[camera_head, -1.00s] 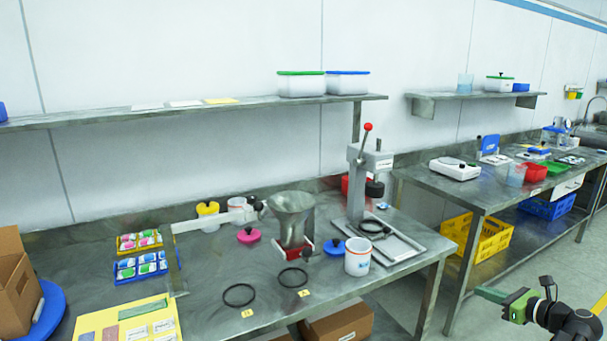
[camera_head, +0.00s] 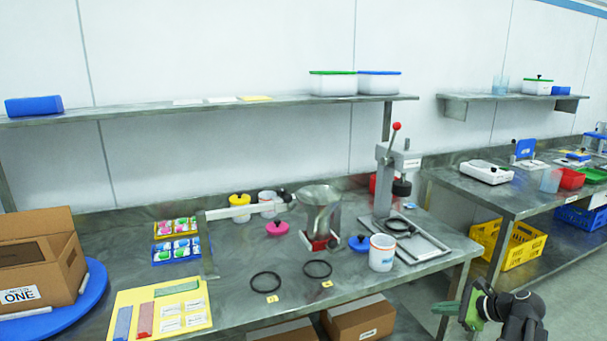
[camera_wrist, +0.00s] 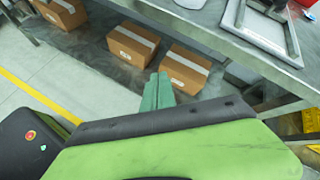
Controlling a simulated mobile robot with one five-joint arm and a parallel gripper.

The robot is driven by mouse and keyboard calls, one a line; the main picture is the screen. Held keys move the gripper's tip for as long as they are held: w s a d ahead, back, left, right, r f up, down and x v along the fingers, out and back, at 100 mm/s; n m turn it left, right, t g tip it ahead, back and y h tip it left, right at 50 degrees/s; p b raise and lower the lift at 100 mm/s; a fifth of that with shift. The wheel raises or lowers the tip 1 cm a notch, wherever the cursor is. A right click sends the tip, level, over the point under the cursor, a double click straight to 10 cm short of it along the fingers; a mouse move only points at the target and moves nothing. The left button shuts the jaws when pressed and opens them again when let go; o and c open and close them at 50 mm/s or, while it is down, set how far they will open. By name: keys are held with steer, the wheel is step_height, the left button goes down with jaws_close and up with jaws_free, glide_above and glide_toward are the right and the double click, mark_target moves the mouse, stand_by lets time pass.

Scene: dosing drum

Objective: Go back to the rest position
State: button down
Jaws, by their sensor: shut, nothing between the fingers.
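My gripper (camera_head: 447,308) shows at the lower right of the head view, in front of the bench's right front corner. It is green, its fingers are closed together, and nothing is between them. In the wrist view the green fingers (camera_wrist: 158,92) point toward cardboard boxes under the bench and look apart from them. The steel bench (camera_head: 240,312) carries a metal hopper (camera_head: 322,212) on a red base, a lever press (camera_head: 385,190), a white cup (camera_head: 382,253) and two black rings, one of them the left ring (camera_head: 265,282).
Cardboard boxes (camera_wrist: 185,68) sit under the bench. An open box (camera_head: 40,262) stands on a blue turntable (camera_head: 95,285) at the left. A second bench (camera_head: 510,200) with a yellow crate (camera_head: 508,243) below stands at the right. Open floor (camera_wrist: 60,85) lies beside my gripper.

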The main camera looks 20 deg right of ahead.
steer(key=w+a+f+n+g, duration=0.3)
steer(key=a+n, duration=0.2)
steer(key=a, duration=0.5)
steer(key=w+a+f+n+g, duration=0.25)
steer(key=a+n, duration=0.25)
steer(key=a, duration=0.4)
steer(key=s+a+f+n+g+h, duration=0.2)
steer(key=a+n, duration=0.5)
steer(key=a, duration=0.3)
steer(key=s+a+f+n+g+h, duration=0.1)
steer(key=a+f+n+g+h, duration=0.15)
steer(key=a+n, duration=0.7)
step_height(320, 180, up, 14)
steer(key=a+p, duration=0.2)
steer(key=p, duration=1.2)
steer(key=shift+s+r+m, duration=0.15)
steer(key=shift+m, duration=0.2)
steer(key=shift+d, duration=0.1)
